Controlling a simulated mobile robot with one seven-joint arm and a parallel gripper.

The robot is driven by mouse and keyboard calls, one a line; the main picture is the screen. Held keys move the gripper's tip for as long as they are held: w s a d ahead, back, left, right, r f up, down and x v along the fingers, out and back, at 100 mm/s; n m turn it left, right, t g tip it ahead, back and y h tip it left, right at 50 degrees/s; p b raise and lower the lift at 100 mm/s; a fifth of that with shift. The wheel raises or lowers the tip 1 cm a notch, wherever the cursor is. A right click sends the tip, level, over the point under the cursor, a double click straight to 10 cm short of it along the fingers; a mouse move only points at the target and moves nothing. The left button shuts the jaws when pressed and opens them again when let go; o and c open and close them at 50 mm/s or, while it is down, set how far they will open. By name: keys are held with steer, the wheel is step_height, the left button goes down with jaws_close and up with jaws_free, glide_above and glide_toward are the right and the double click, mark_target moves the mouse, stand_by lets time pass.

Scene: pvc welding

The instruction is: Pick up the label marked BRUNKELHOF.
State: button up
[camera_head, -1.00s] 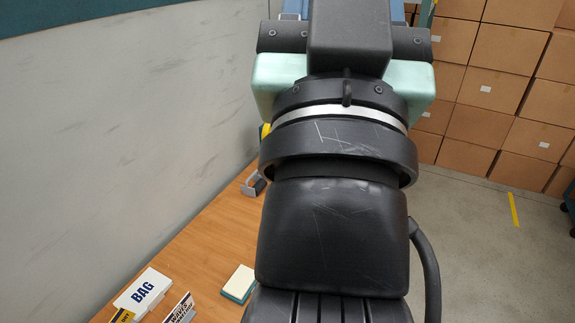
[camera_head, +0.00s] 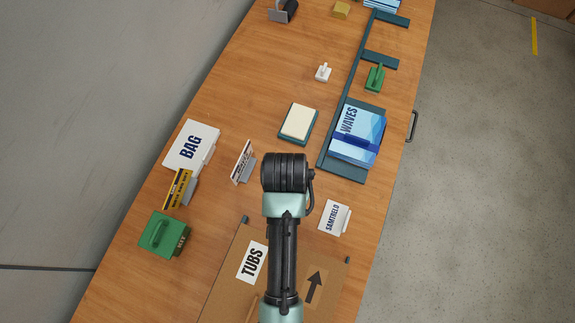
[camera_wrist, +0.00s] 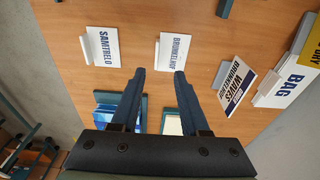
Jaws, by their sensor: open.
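The BRUNKELHOF label (camera_wrist: 172,50) is a white card with dark blue print, on the wooden table in the wrist view. A pale upright piece is at its left side. In the head view I cannot see it; my arm covers that part of the table. My gripper (camera_wrist: 160,76) is open and empty in the wrist view. Its two dark fingers are apart and point towards the label's near edge, with the label beyond the fingertips. I cannot tell its height above the label. In the head view the fingers are hidden.
A SAMTRELO label (camera_head: 333,217) stands right of my arm. A WAVES pack (camera_head: 357,135), a cream-topped pad (camera_head: 298,122), a BAG box (camera_head: 191,147), a WAVES sign (camera_wrist: 235,84), a green block (camera_head: 163,236) and a TUBS carton (camera_head: 222,284) are around. Bare table (camera_head: 250,60) lies further back.

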steer(key=f, duration=0.5)
steer(key=shift+w+d, duration=0.1)
steer(key=shift+w, duration=0.25)
steer(key=f, duration=0.2)
steer(key=d+f, duration=0.1)
steer(key=f, duration=0.1)
steer(key=shift+w, duration=0.35)
steer(key=shift+w+f, duration=0.1)
steer(key=shift+f, duration=0.5)
jaws_close()
